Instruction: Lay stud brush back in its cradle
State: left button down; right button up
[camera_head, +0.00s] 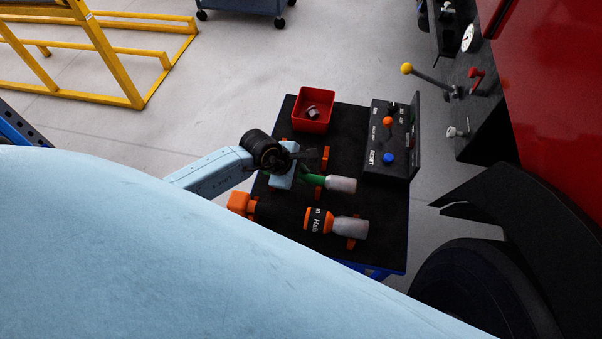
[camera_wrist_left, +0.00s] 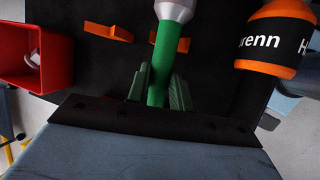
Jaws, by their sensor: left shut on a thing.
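The stud brush has a green handle (camera_head: 314,179) and a pale grey head (camera_head: 341,184). My left gripper (camera_head: 302,170) is shut on the green handle over the black-topped table. In the left wrist view the handle (camera_wrist_left: 164,62) stands between the two fingers (camera_wrist_left: 160,88), with the grey head pointing away from me at the top edge. Orange cradle brackets (camera_wrist_left: 108,33) lie on the mat to the left of the brush, and another orange piece (camera_wrist_left: 184,45) shows just right of it. I cannot tell whether the brush touches them. My right gripper is not in view.
A red bin (camera_head: 313,110) with metal parts stands at the back of the black table top (camera_head: 385,226). A control box (camera_head: 389,140) stands at the right. An orange and black power tool (camera_head: 320,220) lies in front of the brush. A red vehicle (camera_head: 560,90) is at the right.

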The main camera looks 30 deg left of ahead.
pick_arm(q)
jog(key=shift+f, duration=0.25)
jog(key=shift+f+b, duration=0.6)
jog(key=c, duration=1.2)
grip_release()
jog(key=shift+o, duration=0.2)
